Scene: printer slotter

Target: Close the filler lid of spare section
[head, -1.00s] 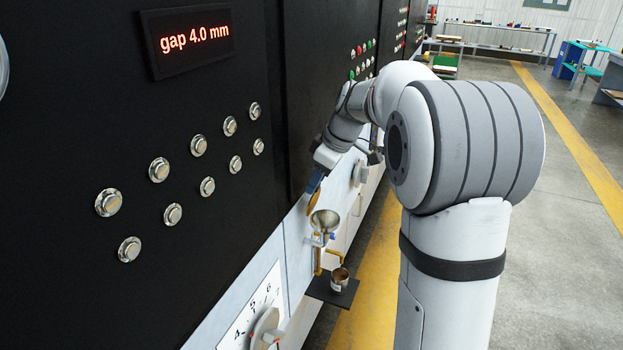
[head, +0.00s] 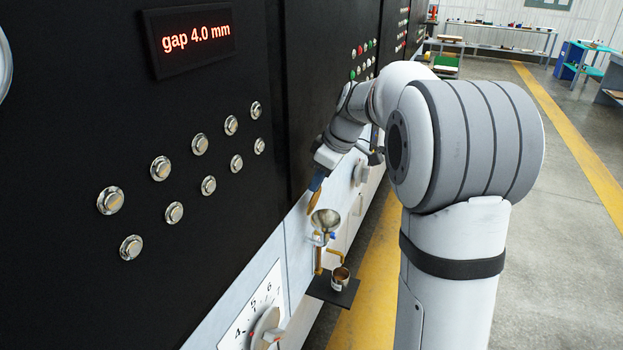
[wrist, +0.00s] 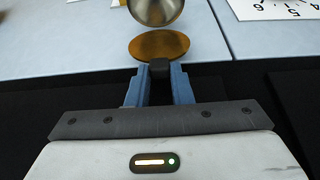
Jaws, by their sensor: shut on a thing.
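The filler lid is a round brass disc (wrist: 160,45) with a dark tab (wrist: 159,68) on its near edge. My gripper (wrist: 159,76) has its blue fingers shut on that tab. The lid stands open beside the metal filler funnel (wrist: 155,8), apart from its mouth in the wrist view. In the head view the funnel (head: 325,219) is open at the top, on the pale lower panel. There the lid (head: 313,203) shows edge-on just above it, under the blue fingers of my gripper (head: 317,183).
Below the funnel are a brass pipe (head: 319,261) and a small cup (head: 340,278) on a dark shelf (head: 331,293). A numbered dial (head: 255,308) is at lower left. The black panel (head: 220,230) rises close beside my arm.

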